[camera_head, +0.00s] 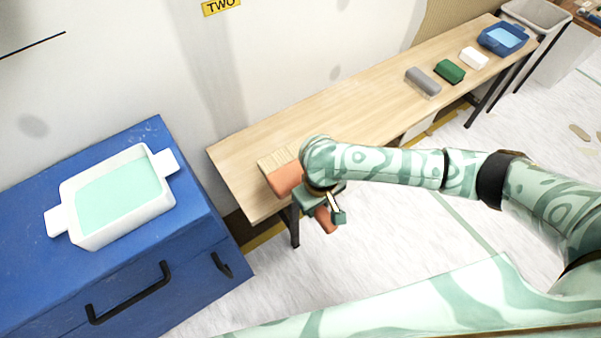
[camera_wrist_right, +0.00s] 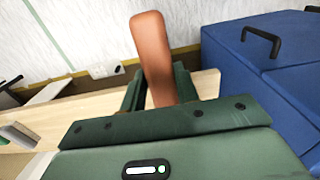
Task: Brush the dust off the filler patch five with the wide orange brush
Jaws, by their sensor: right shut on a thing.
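My right gripper (camera_head: 328,203) is shut on the wide orange brush (camera_head: 286,180), by its handle. The brush's pale bristles point toward the wall, and it is over the near end of the wooden bench. In the right wrist view the orange handle (camera_wrist_right: 153,50) stands up between the green fingers of the gripper (camera_wrist_right: 160,90). I cannot make out a label reading five. The wall (camera_head: 310,60) shows a yellow sign reading TWO (camera_head: 220,5) at the top and a grey smudge (camera_head: 33,126) at left. My left gripper does not show.
The wooden bench (camera_head: 350,105) runs along the wall, with a grey block (camera_head: 422,82), green block (camera_head: 450,71), white block (camera_head: 474,57) and blue tray (camera_head: 487,39). Floor at right is open.

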